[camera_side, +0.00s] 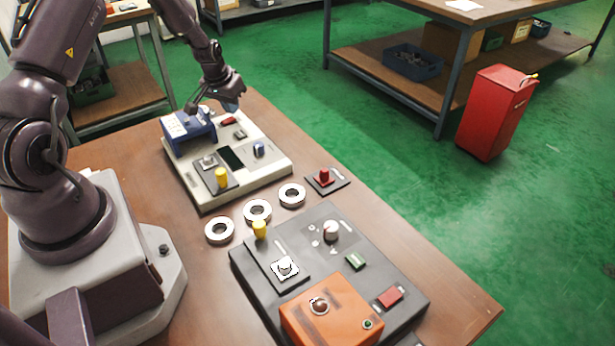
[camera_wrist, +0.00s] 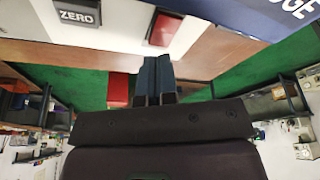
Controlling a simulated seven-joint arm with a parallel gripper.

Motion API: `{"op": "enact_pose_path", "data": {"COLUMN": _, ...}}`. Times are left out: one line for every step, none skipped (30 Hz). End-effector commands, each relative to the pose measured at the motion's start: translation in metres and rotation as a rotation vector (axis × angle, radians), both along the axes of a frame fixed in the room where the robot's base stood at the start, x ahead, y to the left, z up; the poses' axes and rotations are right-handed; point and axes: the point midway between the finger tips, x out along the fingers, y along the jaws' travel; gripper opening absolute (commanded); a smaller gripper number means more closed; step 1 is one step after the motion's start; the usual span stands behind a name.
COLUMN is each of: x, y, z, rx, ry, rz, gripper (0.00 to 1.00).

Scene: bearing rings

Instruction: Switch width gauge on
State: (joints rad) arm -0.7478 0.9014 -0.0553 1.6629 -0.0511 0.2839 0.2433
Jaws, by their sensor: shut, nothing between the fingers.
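The width gauge is a pale box (camera_side: 262,183) with a blue measuring block (camera_side: 188,132) at its far left corner. A red rocker switch (camera_side: 228,121) sits on its far edge; it also shows in the wrist view (camera_wrist: 162,30). A dark ZERO button (camera_side: 240,134) is beside it, and its label reads clearly in the wrist view (camera_wrist: 78,13). My gripper (camera_side: 232,106) is shut and empty, just beyond and above the red switch. In the wrist view its closed fingers (camera_wrist: 156,62) point towards the switch. I cannot tell whether they touch it.
Three bearing rings (camera_side: 257,210) lie between the gauge and a dark machine (camera_side: 262,280) with an orange cover (camera_side: 330,315). A small red-knobbed plate (camera_side: 325,180) lies right of the rings.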

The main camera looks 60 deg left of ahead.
Motion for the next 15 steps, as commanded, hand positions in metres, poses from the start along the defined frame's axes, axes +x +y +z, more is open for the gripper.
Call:
{"op": "enact_pose_path", "data": {"x": 0.0000, "y": 0.0000, "z": -0.0010, "rx": 0.000, "ry": 0.000, "rz": 0.000, "gripper": 0.00}}
{"op": "enact_pose_path", "data": {"x": 0.0001, "y": 0.0000, "z": -0.0016, "rx": 0.000, "ry": 0.000, "rz": 0.000, "gripper": 0.00}}
{"op": "enact_pose_path", "data": {"x": 0.0000, "y": 0.0000, "z": -0.0022, "rx": 0.000, "ry": 0.000, "rz": 0.000, "gripper": 0.00}}
{"op": "enact_pose_path", "data": {"x": 0.0000, "y": 0.0000, "z": -0.0026, "rx": 0.000, "ry": 0.000, "rz": 0.000, "gripper": 0.00}}
{"op": "enact_pose_path", "data": {"x": 0.0000, "y": 0.0000, "z": -0.0031, "rx": 0.000, "ry": 0.000, "rz": 0.000, "gripper": 0.00}}
{"op": "enact_pose_path", "data": {"x": 0.0000, "y": 0.0000, "z": -0.0037, "rx": 0.000, "ry": 0.000, "rz": 0.000, "gripper": 0.00}}
{"op": "enact_pose_path", "data": {"x": 0.0000, "y": 0.0000, "z": -0.0042, "rx": 0.000, "ry": 0.000, "rz": 0.000, "gripper": 0.00}}
{"op": "enact_pose_path", "data": {"x": 0.0001, "y": 0.0000, "z": -0.0046, "rx": 0.000, "ry": 0.000, "rz": 0.000, "gripper": 0.00}}
{"op": "enact_pose_path", "data": {"x": 0.0000, "y": 0.0000, "z": -0.0051, "rx": 0.000, "ry": 0.000, "rz": 0.000, "gripper": 0.00}}
{"op": "enact_pose_path", "data": {"x": 0.0000, "y": 0.0000, "z": -0.0055, "rx": 0.000, "ry": 0.000, "rz": 0.000, "gripper": 0.00}}
{"op": "enact_pose_path", "data": {"x": 0.0001, "y": 0.0000, "z": -0.0059, "rx": 0.000, "ry": 0.000, "rz": 0.000, "gripper": 0.00}}
{"op": "enact_pose_path", "data": {"x": 0.0000, "y": 0.0000, "z": -0.0066, "rx": 0.000, "ry": 0.000, "rz": 0.000, "gripper": 0.00}}
{"op": "enact_pose_path", "data": {"x": 0.0001, "y": 0.0000, "z": -0.0070, "rx": 0.000, "ry": 0.000, "rz": 0.000, "gripper": 0.00}}
{"op": "enact_pose_path", "data": {"x": 0.0001, "y": 0.0000, "z": -0.0074, "rx": 0.000, "ry": 0.000, "rz": 0.000, "gripper": 0.00}}
{"op": "enact_pose_path", "data": {"x": 0.0000, "y": 0.0000, "z": -0.0079, "rx": 0.000, "ry": 0.000, "rz": 0.000, "gripper": 0.00}}
